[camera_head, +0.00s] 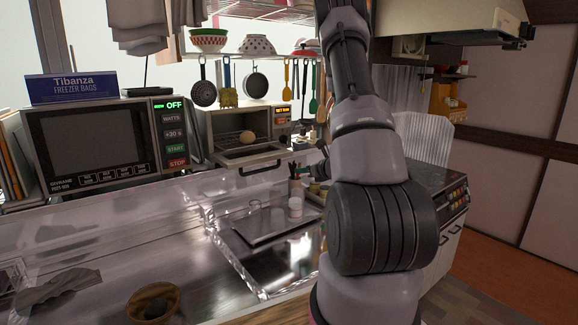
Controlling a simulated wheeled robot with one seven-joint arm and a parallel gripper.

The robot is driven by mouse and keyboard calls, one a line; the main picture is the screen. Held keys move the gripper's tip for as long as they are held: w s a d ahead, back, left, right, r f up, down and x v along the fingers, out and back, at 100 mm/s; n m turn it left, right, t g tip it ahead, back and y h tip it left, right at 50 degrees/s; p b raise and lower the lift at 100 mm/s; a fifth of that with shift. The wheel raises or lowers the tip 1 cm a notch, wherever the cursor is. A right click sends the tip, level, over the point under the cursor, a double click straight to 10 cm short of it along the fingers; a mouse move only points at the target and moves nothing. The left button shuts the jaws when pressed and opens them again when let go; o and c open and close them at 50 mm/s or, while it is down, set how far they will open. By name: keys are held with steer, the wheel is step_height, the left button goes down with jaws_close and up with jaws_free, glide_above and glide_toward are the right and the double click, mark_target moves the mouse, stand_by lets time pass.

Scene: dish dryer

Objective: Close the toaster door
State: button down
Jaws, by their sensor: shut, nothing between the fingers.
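The toaster oven (206,125) stands on the back counter, to the right of the microwave. Its door (262,157) is folded down and open, roughly level, with a dark handle along its front edge. A round brown item sits on the rack inside. My arm rises in front of the scene at right of centre and hides much behind it. What seems to be the tip of my gripper (314,168) shows small and dark just left of my arm, right of the door and apart from its handle. It looks shut and empty; the rest is hidden.
The microwave (95,143) carries a blue freezer-bag box (71,88). Utensils and pans hang above the toaster. A tray (262,226) and small jars (296,206) stand below the door. A brown bowl (153,302) is at lower left. The metal counter between is mostly clear.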

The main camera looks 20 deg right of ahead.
steer(key=x, duration=1)
steer(key=shift+s+r, duration=0.1)
steer(key=shift+r, duration=0.9)
steer(key=shift+s+r, duration=0.15)
steer(key=shift+r, duration=0.9)
steer(key=shift+r, duration=0.15)
